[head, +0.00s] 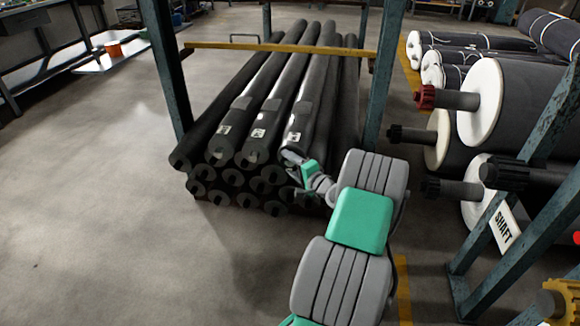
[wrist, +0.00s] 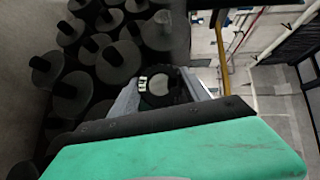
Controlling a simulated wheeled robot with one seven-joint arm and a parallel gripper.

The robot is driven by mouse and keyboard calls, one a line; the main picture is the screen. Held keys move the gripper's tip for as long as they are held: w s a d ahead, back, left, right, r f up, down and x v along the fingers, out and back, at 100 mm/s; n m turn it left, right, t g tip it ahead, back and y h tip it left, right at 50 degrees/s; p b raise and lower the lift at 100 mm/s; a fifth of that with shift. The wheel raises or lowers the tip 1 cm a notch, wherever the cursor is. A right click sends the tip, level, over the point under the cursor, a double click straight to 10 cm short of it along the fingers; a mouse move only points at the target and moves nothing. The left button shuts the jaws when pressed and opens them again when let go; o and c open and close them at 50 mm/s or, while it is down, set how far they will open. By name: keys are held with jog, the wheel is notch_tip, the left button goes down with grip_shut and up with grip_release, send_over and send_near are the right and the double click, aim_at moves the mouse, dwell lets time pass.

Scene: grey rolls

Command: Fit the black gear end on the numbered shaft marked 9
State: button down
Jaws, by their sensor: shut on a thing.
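My gripper (head: 297,160) is at the front end of the right-hand top roll in the stack. In the wrist view its fingers (wrist: 158,98) are shut around a dark round piece with a grey centre (wrist: 160,86), apparently the black gear end; its teeth are not clear. Three top rolls carry white labels: the left roll (head: 246,105), the middle roll (head: 278,105) and the right roll (head: 308,98). The label numbers are too small to read, so I cannot tell which is 9. I cannot tell whether the held piece touches the roll end.
Blue-grey posts (head: 168,75) and a yellow bar (head: 280,48) frame the stack. The floor (head: 90,190) at left is clear.

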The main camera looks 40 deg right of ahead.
jog(key=shift+w+d, duration=0.1)
jog(key=shift+c, duration=2.1)
grip_release()
jog(key=s+r+p, duration=0.1)
jog(key=s+p, duration=0.1)
jog(key=s, duration=0.5)
jog(key=shift+s+a+p, duration=0.35)
jog(key=shift+a+p, duration=0.05)
jog(key=shift+a, duration=0.05)
